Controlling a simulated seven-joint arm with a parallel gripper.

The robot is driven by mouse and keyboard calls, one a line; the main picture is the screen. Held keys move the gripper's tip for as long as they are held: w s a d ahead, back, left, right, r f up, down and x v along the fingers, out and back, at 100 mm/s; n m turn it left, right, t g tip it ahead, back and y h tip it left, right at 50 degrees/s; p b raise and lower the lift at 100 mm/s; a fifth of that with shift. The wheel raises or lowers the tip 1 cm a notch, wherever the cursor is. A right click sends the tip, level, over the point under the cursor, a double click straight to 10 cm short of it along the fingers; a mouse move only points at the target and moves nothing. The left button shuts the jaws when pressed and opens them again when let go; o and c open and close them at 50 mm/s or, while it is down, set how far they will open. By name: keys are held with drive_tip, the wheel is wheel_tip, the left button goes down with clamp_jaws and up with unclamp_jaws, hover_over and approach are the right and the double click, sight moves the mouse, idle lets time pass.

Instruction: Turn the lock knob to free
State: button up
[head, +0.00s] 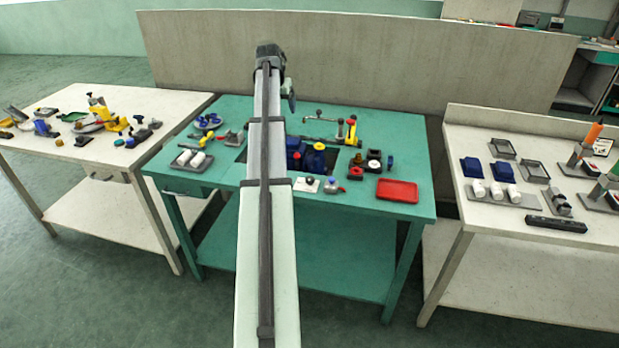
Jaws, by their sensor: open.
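I cannot tell for sure which part is the lock knob. On the green table (420,150), a small white plate with a dark round knob (308,181) lies near the front middle. Just right of it stand a small blue-topped knob piece (332,184) and a red-and-grey piece (355,172). My arm runs from the bottom middle up over the table and covers part of it. A small dark part of my arm shows beside its far end. My gripper and its fingertips are hidden behind the arm, so its place relative to any knob does not show.
Blue and yellow pump parts (314,159) sit in a dark recess right of my arm. Cluttered tables stand on both sides. A beige partition (370,60) rises behind.

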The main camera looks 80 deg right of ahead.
drive_tip(key=shift+g, duration=0.3)
drive_tip(key=a+f, duration=0.1)
drive_tip(key=a, duration=0.1)
drive_tip(key=s+a+f, duration=0.1)
drive_tip(key=a+f, duration=0.1)
drive_tip(key=s+a+f, duration=0.1)
drive_tip(key=a+f, duration=0.1)
drive_tip(key=c, duration=0.4)
drive_tip(key=shift+o, duration=0.2)
drive_tip(key=n+g+y, duration=0.1)
drive_tip(key=n+g, duration=0.2)
drive_tip(key=n, duration=2.4)
hover_over(310, 178)
drive_tip(key=w+a, duration=0.4)
wheel_tip(310, 178, down, 3)
drive_tip(key=x, duration=1.3)
drive_tip(key=shift+w+a+f, duration=0.1)
drive_tip(key=shift+w+f, duration=0.1)
drive_tip(key=shift+f, duration=0.2)
drive_tip(key=shift+c, duration=0.3)
drive_tip(key=c, duration=1)
